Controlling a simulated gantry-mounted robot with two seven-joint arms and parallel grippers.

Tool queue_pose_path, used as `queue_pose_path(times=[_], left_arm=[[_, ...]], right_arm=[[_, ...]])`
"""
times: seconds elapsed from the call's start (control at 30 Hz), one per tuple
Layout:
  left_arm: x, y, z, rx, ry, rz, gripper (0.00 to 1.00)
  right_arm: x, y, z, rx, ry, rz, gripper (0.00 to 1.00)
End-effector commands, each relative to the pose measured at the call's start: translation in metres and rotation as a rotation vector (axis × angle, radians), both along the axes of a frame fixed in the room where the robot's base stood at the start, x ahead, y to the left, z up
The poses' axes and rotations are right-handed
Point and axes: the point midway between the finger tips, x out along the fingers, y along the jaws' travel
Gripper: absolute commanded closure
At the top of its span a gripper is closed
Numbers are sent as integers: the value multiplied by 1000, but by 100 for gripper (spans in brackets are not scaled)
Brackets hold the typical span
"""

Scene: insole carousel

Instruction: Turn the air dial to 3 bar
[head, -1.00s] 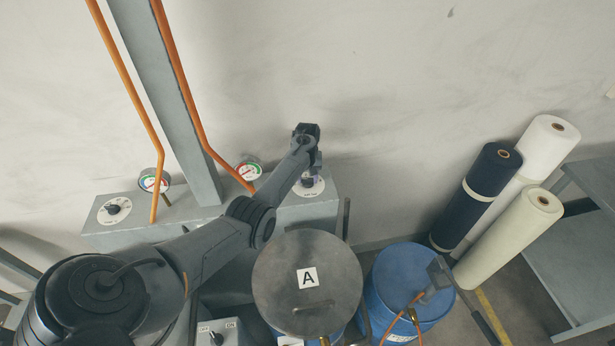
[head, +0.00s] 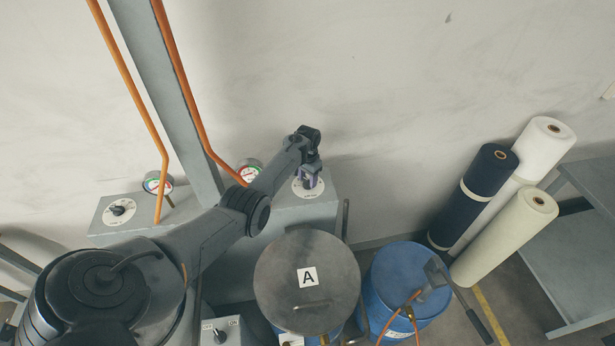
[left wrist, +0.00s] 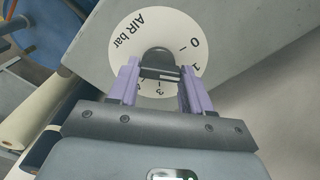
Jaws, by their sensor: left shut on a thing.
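The air dial is a white disc (left wrist: 185,35) marked "AIR bar" with numbers, with a black knob (left wrist: 160,60) at its centre. In the left wrist view, 0, 1 and 3 can be read; part of the scale is hidden behind my gripper. My left gripper (left wrist: 156,84) has its purple fingers on either side of the knob and is shut on it. I cannot tell clearly which number the knob points to. In the head view the dial (head: 309,191) sits on the right end of the grey box, under my left gripper (head: 310,182). My right gripper is not in view.
Another dial (head: 119,211) and two gauges (head: 157,182) (head: 249,171) stand to the left, by orange pipes (head: 170,70) and a grey post (head: 165,80). A lidded drum marked A (head: 307,265) and a blue drum (head: 405,265) stand in front. Fabric rolls (head: 485,185) stand at right.

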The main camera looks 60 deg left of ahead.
Motion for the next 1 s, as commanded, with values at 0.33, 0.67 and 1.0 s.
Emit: queue_pose_path(times=[0.33, 0.67, 1.0], left_arm=[[0, 1, -1, 1, 0, -329, 82], [1, 1, -2, 1, -1, -643, 82], [2, 0, -2, 2, -1, -963, 82]], right_arm=[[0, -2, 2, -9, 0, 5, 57], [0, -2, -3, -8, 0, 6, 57], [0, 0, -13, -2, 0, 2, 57]])
